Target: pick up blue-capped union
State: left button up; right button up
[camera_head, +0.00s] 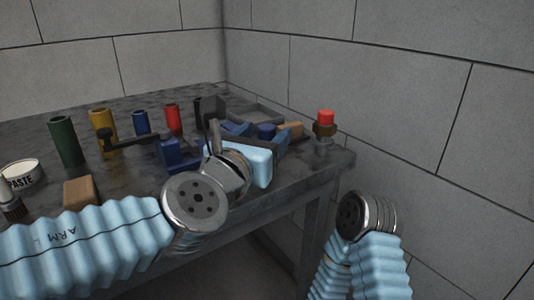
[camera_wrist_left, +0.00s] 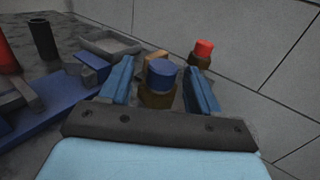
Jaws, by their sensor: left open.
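The blue-capped union (camera_head: 266,130) stands upright near the right end of the bench, with a brown body under its blue cap. In the left wrist view the union (camera_wrist_left: 161,76) shows between the two fingers of my left gripper (camera_wrist_left: 159,68). The fingers are open, one on each side, with a visible gap to the cap; the lower body is partly hidden by the gripper's dark palm plate. In the head view my left gripper (camera_head: 262,136) reaches over the bench's front part. My right arm shows at the lower right, but its gripper is out of view.
A red-capped union (camera_head: 325,125) stands at the bench's right corner. A tan block (camera_head: 291,128) and a grey tray (camera_head: 256,112) lie behind the blue cap. A blue vise-like fixture (camera_head: 178,154) and several coloured tubes stand left. Walls close off the back and right.

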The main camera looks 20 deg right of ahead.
pick_arm(q)
jog(key=x, duration=0.3)
jog(key=shift+w+d, duration=0.1)
jog(key=shift+d, duration=0.15)
grip_shut()
